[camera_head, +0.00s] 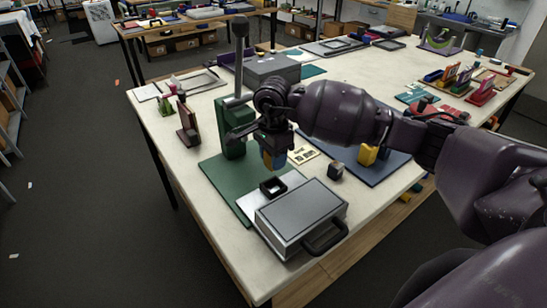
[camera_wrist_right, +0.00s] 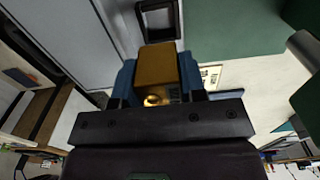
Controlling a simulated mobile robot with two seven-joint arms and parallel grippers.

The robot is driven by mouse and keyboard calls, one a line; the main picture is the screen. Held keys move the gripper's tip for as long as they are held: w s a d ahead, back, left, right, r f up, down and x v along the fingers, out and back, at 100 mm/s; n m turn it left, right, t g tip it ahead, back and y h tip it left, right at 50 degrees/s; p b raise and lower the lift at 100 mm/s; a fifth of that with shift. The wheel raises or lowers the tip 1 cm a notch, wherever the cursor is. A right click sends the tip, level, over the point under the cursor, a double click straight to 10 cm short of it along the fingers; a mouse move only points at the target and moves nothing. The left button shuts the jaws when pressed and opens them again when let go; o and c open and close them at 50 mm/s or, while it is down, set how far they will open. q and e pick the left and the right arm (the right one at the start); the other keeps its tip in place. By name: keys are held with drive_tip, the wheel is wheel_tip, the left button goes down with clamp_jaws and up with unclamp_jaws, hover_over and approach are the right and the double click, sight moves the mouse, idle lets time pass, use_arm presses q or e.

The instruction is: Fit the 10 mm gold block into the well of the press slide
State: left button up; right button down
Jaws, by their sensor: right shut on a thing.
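My right gripper (camera_head: 272,156) has blue fingertips and is shut on the gold block (camera_head: 267,160). In the right wrist view the gold block (camera_wrist_right: 156,66) sits between the blue fingers (camera_wrist_right: 158,88). The press slide (camera_head: 248,205) is a pale plate with a raised black square frame around its well (camera_head: 273,187). The gripper holds the block above the table, up and behind the well in the head view. The well (camera_wrist_right: 158,19) shows beyond the block in the right wrist view, apart from it. My left gripper is not in view.
The green press (camera_head: 232,130) with its upright lever stands left of the gripper on a green base (camera_head: 218,178). A silver case (camera_head: 300,215) with a black handle lies in front of the slide. A dark block (camera_head: 335,172) and a yellow block (camera_head: 367,155) stand to the right.

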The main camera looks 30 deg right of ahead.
drive_tip(key=shift+d, duration=0.1)
idle(0.4)
drive_tip(key=shift+f+b, duration=0.1)
drive_tip(key=shift+b, duration=0.3)
drive_tip(key=shift+f+b, duration=1.2)
drive_tip(key=shift+f, duration=0.45)
drive_tip(key=shift+f+b, duration=0.55)
drive_tip(key=shift+f, duration=0.55)
drive_tip(key=shift+b, duration=0.35)
